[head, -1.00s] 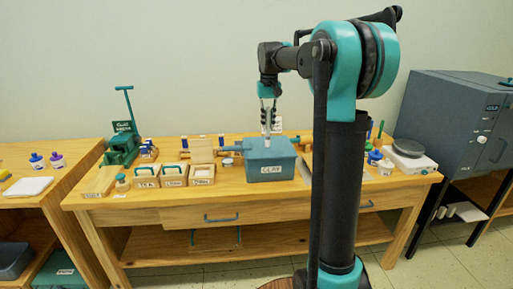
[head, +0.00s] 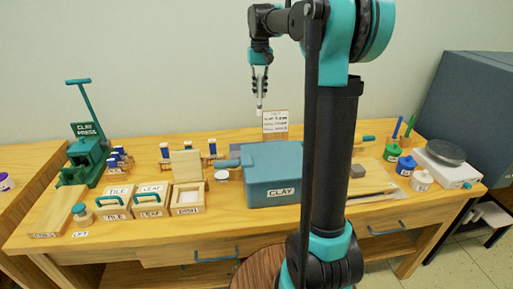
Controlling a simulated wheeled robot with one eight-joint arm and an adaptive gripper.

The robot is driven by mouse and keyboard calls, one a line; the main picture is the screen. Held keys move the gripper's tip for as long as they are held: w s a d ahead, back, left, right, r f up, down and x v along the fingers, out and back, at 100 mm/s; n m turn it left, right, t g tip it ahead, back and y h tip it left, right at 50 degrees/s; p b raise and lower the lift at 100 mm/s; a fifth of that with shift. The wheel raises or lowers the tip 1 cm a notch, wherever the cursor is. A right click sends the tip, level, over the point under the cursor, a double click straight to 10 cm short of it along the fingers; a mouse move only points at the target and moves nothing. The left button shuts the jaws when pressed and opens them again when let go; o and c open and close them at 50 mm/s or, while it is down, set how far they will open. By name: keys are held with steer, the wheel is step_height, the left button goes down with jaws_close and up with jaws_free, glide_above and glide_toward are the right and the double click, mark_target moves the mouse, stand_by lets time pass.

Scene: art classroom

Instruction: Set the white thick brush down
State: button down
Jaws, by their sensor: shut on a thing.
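My gripper (head: 260,88) is at the upper middle, pointing down. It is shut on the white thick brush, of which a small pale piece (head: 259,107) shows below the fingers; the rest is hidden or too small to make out. It is in the air above and behind the clay bin, in front of the wall. A white jar (head: 421,181) stands at the table's right with no brush seen in it.
The blue-grey clay bin (head: 272,192) stands mid-table. A green jar (head: 392,153) and a blue jar (head: 405,166) hold upright handles beside a scale (head: 446,165). Labelled boxes (head: 151,200) and a clay press (head: 86,155) stand left. A sign (head: 275,122) is behind the bin.

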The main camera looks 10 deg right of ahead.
mark_target(259, 108)
steer(key=shift+w+f, duration=0.1)
steer(key=shift+w, duration=0.25)
step_height(259, 108, down, 20)
stand_by(0.5)
steer(key=c, duration=1.5)
jaws_free()
steer(key=shift+w, duration=0.1)
step_height(259, 108, up, 12)
steer(key=shift+r, duration=0.15)
